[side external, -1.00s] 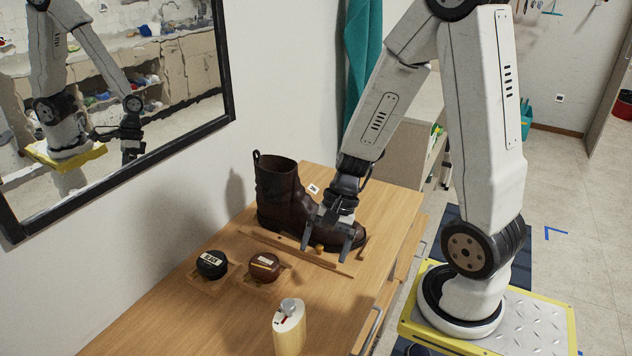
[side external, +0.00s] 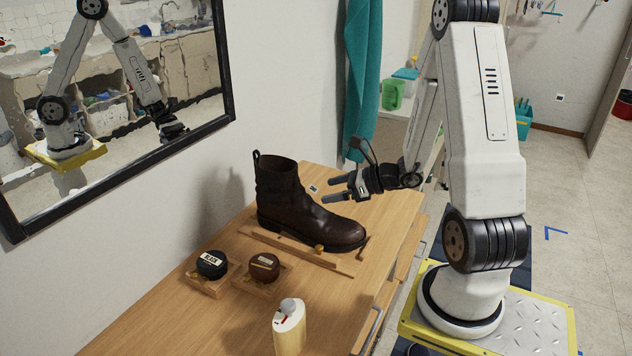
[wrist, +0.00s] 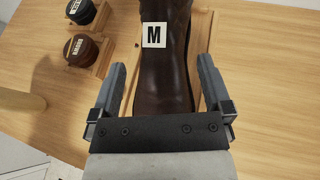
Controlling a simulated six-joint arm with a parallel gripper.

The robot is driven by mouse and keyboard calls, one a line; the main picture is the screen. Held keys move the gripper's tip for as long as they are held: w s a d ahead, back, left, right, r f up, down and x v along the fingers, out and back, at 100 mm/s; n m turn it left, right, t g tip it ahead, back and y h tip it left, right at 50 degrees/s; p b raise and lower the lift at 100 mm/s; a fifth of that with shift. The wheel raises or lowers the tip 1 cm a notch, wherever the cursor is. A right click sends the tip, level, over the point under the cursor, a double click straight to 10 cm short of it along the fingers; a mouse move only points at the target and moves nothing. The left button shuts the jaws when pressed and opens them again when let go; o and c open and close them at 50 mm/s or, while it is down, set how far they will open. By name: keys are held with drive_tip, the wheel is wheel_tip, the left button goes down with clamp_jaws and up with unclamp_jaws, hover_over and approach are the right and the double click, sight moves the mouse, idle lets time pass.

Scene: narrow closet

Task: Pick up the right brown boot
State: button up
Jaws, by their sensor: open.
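One dark brown ankle boot (side external: 300,210) stands upright on a low wooden stand (side external: 285,247), toe pointing right. It also shows in the wrist view (wrist: 165,75), running between the fingers with a white "M" tag (wrist: 153,35) in front of it. My gripper (side external: 332,189) is open and empty. It is held level, above the toe end and to the right of the shaft, with fingers pointing left. In the wrist view my gripper (wrist: 161,64) has one finger on each side of the boot's outline. Contact is not visible. I see no second boot.
A black tin (side external: 211,264) and a brown tin (side external: 264,267) sit in wooden holders in front of the boot. A cream bottle (side external: 290,328) stands near the table's front edge. A wall with a mirror (side external: 120,165) bounds the left; a teal towel (side external: 362,75) hangs behind.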

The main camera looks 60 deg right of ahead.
sight(308, 194)
drive_tip(key=shift+x, duration=1.3)
drive_tip(key=shift+x, duration=2.6)
drive_tip(key=shift+d, duration=0.1)
drive_tip(key=shift+c, duration=0.2)
clamp_jaws()
